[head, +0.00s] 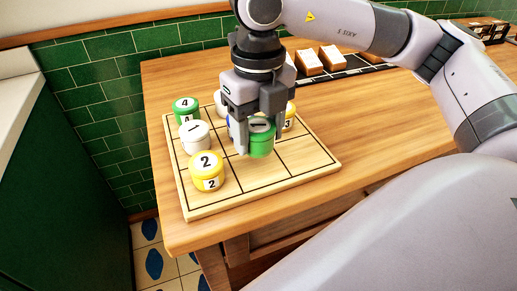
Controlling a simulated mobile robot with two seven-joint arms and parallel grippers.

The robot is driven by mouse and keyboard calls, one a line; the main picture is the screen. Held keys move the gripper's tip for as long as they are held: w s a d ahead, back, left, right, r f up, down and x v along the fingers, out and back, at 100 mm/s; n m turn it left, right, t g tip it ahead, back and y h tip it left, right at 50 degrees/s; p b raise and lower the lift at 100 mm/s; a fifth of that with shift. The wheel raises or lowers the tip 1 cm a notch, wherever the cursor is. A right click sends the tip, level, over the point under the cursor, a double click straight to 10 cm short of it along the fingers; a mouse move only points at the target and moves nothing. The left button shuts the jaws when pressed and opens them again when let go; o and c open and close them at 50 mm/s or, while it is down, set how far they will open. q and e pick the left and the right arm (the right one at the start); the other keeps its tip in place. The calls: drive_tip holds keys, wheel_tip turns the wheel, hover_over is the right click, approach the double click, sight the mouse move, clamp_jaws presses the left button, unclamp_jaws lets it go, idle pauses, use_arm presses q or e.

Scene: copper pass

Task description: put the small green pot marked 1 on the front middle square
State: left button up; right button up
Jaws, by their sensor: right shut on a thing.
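The small green pot marked 1 (261,142) is held upright between the fingers of my right gripper (255,138), with its numbered top partly covered by them. It is over the middle part of the wooden grid board (285,184). I cannot tell whether its base touches the board. The front middle square (254,184) is bare. A yellow pot marked 2 (207,172) is on the front left square. My left gripper is not in view.
A white pot marked 1 (195,138) and a green pot marked 4 (186,109) stand along the board's left side. A yellow pot marked 3 (289,117) and white and blue ones are partly hidden behind my gripper. The front right square is clear. Slotted wooden blocks (331,57) stand behind.

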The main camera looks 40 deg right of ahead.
sight(259, 151)
wheel_tip(259, 151, down, 4)
drive_tip(key=shift+f, duration=0.1)
drive_tip(key=shift+f+b, duration=0.2)
drive_tip(key=shift+b, duration=0.15)
drive_tip(key=o, duration=1.1)
drive_tip(key=shift+o, duration=0.2)
drive_tip(key=shift+r, duration=0.1)
